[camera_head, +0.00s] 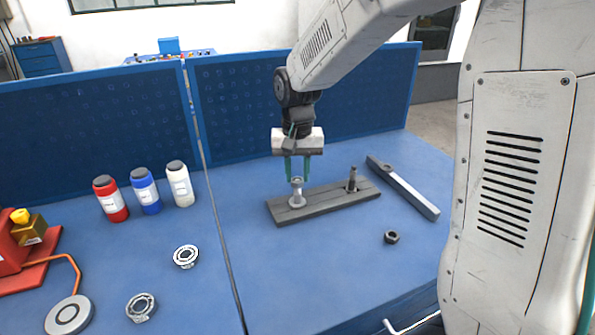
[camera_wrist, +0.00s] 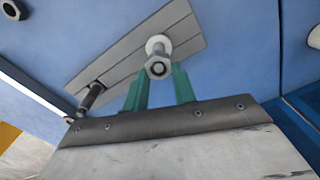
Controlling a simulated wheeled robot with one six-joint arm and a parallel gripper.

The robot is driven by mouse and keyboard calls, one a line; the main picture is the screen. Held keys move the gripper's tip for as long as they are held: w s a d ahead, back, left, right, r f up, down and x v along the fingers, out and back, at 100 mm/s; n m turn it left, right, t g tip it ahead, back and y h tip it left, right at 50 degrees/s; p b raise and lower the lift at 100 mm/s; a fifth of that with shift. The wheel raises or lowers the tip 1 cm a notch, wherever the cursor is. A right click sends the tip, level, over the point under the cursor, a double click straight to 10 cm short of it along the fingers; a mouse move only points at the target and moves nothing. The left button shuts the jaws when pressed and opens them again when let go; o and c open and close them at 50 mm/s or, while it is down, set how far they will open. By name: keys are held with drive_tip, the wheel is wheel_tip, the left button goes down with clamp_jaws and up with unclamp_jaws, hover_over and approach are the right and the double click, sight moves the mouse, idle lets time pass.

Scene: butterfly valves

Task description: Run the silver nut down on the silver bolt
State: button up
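The silver bolt (camera_head: 297,196) stands upright near the left end of a grey base plate (camera_head: 325,207), with a pale round collar at its foot. The silver nut (camera_head: 297,181) sits at its top; in the wrist view the hexagonal nut (camera_wrist: 158,67) is seen nearly end-on. My gripper (camera_head: 298,178) points down over this bolt. Its two green fingers are apart, with the tips at either side of the nut in both views. A narrow gap seems to show beside the nut; I cannot tell whether either finger touches it. How far the nut is threaded is unclear.
A dark bolt (camera_head: 352,180) stands on the plate's right part. A dark nut (camera_head: 391,237) lies on the blue table to the right, and a long grey bar (camera_head: 402,188) lies behind it. Bottles (camera_head: 145,191) and metal rings (camera_head: 186,256) are at the left.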

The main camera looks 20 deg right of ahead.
drive_tip(key=c, duration=0.3)
drive_tip(key=m, duration=0.5)
drive_tip(key=shift+s+m, duration=0.2)
drive_tip(key=shift+m, duration=0.2)
drive_tip(key=m, duration=0.4)
drive_tip(key=shift+s+d, duration=0.1)
drive_tip(key=shift+s, duration=0.05)
drive_tip(key=m, duration=0.3)
drive_tip(key=shift+s+m, duration=0.1)
drive_tip(key=shift+m, duration=0.2)
drive_tip(key=m, duration=0.5)
drive_tip(key=shift+s+m, duration=0.15)
drive_tip(key=shift+m, duration=0.25)
drive_tip(key=m, duration=0.4)
drive_tip(key=shift+s+m, duration=0.1)
drive_tip(key=shift+m, duration=0.3)
